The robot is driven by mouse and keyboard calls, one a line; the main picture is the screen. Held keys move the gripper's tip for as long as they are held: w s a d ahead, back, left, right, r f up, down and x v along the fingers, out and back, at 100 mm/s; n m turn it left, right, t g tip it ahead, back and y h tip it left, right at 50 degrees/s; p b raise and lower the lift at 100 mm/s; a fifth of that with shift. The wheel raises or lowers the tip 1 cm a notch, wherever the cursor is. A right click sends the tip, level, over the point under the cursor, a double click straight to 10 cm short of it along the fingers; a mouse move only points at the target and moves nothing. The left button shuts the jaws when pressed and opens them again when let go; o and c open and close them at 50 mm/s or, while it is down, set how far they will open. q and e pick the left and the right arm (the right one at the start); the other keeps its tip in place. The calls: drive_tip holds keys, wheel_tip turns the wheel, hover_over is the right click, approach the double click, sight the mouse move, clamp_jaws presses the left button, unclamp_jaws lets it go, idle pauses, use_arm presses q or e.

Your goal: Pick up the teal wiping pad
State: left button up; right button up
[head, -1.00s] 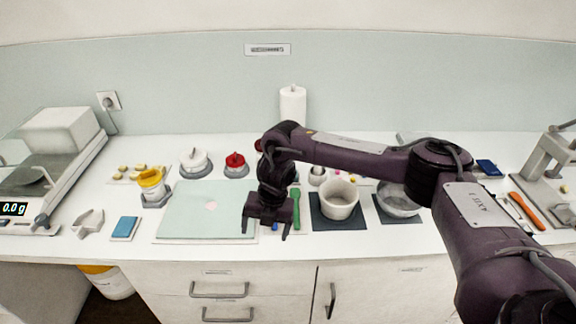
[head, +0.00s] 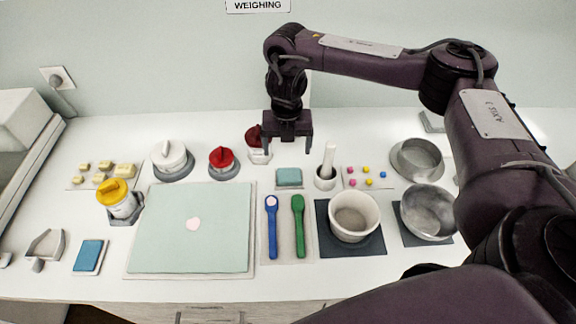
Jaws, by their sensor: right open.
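The teal wiping pad (head: 289,177) lies flat on a small pale mat near the middle of the counter, behind the blue and green spoons. My right gripper (head: 287,150) is open and empty, with its jaws pointing down. In the picture its fingertips are just above the pad's far edge, one towards each side. I cannot tell the exact height; the jaws look apart from the pad. My left gripper is not in view.
A mortar with a pestle (head: 325,178) stands close right of the pad, and a red-lidded jar (head: 222,159) to the left. A blue spoon (head: 271,228) and a green spoon (head: 298,226) lie in front. A white bowl (head: 354,215) stands front right.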

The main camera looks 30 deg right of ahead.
sight(289, 170)
drive_tip(key=f, duration=0.1)
drive_tip(key=s+f, duration=0.1)
drive_tip(key=shift+f, duration=0.35)
wheel_tip(289, 170, down, 4)
drive_tip(key=shift+f+b, duration=0.1)
drive_tip(key=shift+b, duration=0.35)
drive_tip(key=c, duration=1.1)
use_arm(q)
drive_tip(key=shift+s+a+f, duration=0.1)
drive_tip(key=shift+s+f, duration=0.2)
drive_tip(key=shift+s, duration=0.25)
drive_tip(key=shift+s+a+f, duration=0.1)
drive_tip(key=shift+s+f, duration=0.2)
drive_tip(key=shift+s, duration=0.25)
use_arm(e)
drive_tip(key=shift+o, duration=0.2)
